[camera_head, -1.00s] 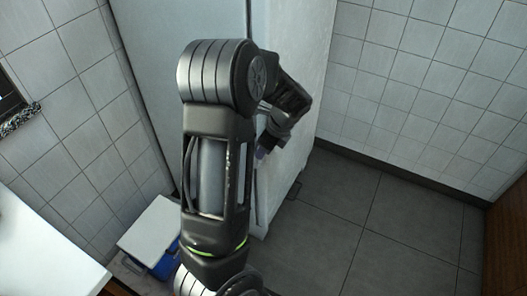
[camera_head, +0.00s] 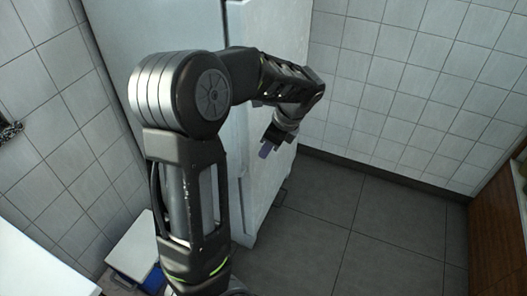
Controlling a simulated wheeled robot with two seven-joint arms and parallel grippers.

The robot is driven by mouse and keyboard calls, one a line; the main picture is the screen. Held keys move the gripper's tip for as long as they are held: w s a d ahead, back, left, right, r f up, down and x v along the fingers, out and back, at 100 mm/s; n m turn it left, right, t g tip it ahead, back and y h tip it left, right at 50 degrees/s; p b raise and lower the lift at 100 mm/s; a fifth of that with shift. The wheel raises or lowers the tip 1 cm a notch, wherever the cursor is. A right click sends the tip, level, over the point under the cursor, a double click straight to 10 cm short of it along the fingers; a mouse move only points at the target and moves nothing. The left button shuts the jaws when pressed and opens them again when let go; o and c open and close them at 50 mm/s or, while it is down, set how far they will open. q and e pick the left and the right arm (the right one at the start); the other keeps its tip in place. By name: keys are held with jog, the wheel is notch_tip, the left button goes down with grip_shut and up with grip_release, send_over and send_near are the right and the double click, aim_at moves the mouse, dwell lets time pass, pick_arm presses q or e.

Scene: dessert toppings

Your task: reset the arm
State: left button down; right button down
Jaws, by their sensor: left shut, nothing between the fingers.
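My left arm rises from the bottom of the head view and bends at the elbow toward the right. My left gripper (camera_head: 265,150) hangs at its end and points down, in front of the white fridge-like cabinet (camera_head: 268,190). Its fingers look small and close together, with nothing held between them. I cannot tell whether the gripper touches the cabinet. My right arm and right gripper are not in view.
A blue bin with a white lid (camera_head: 135,250) stands at the lower left. A white counter (camera_head: 35,265) fills the lower left corner. A wooden panel (camera_head: 497,230) stands at the right edge. The dark tiled floor (camera_head: 375,225) is clear.

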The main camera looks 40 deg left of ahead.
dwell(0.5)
pick_arm(q)
jog(key=w+d+f+n+t+h, duration=0.35)
jog(key=d+f, duration=0.35)
jog(key=d, duration=0.3)
jog(key=w+d+f+n+t+h, duration=0.2)
jog(key=w+d+f+n, duration=0.3)
jog(key=d, duration=0.4)
jog(key=s+d+f+n+h, duration=0.2)
jog(key=s+d+f+n, duration=0.3)
jog(key=s+d+f, duration=0.3)
jog(key=s+d+f+n+g, duration=0.1)
jog(key=s+d+f, duration=0.3)
jog(key=s, duration=0.3)
jog(key=s+d+f+n+g+p, duration=0.1)
jog(key=s+d+f, duration=0.3)
jog(key=s, duration=0.4)
jog(key=shift+s+d+g+h, duration=0.2)
jog(key=shift+g+h, duration=0.15)
jog(key=shift+g, duration=0.4)
jog(key=shift+f+n, duration=0.1)
jog(key=shift+n, duration=0.15)
